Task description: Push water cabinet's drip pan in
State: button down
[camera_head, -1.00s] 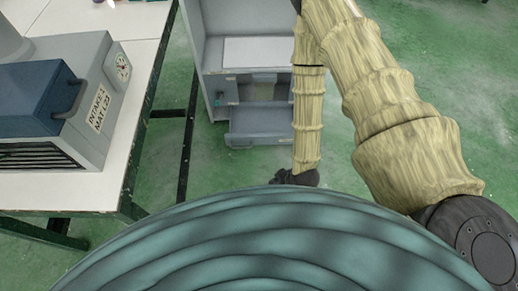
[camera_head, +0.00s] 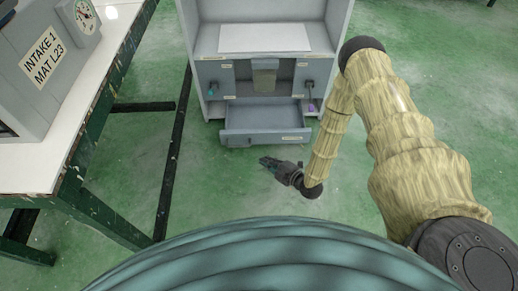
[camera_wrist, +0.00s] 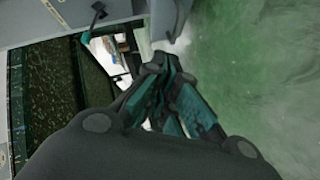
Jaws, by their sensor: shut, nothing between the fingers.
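The grey water cabinet (camera_head: 205,45) stands upright on the floor at the top middle of the head view. Its drip pan (camera_head: 263,139), a shallow grey drawer at the bottom, is pulled out towards me. The pan is open on top and looks empty. My gripper (camera_head: 264,161) is shut and empty. It is just in front of the pan's front panel in the head view, apart from it, with fingers pointing left. The wrist view shows my shut fingers (camera_wrist: 162,62) with grey cabinet parts beyond; which part is the pan is unclear.
The cabinet front has a teal valve (camera_head: 211,88) at left and a purple-tipped one (camera_head: 311,106) at right. A white-topped table (camera_head: 100,75) with dark green legs holds a grey intake box (camera_head: 45,60) at left. Green floor is free around the cabinet's right and front.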

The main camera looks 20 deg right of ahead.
jog(key=w+d+f+n+t+y+b, duration=0.1)
jog(key=w+d+f+n+t+b, duration=0.1)
jog(key=d+f+n+b, duration=0.3)
jog(key=b, duration=0.7)
send_near(250, 134)
jog(key=w+a+f, duration=0.1)
jog(key=w+a, duration=0.1)
jog(key=w, duration=0.1)
jog(key=shift+w+d+t+y+b, duration=0.1)
jog(key=shift+w+t+y+b, duration=0.3)
jog(key=shift+w, duration=0.05)
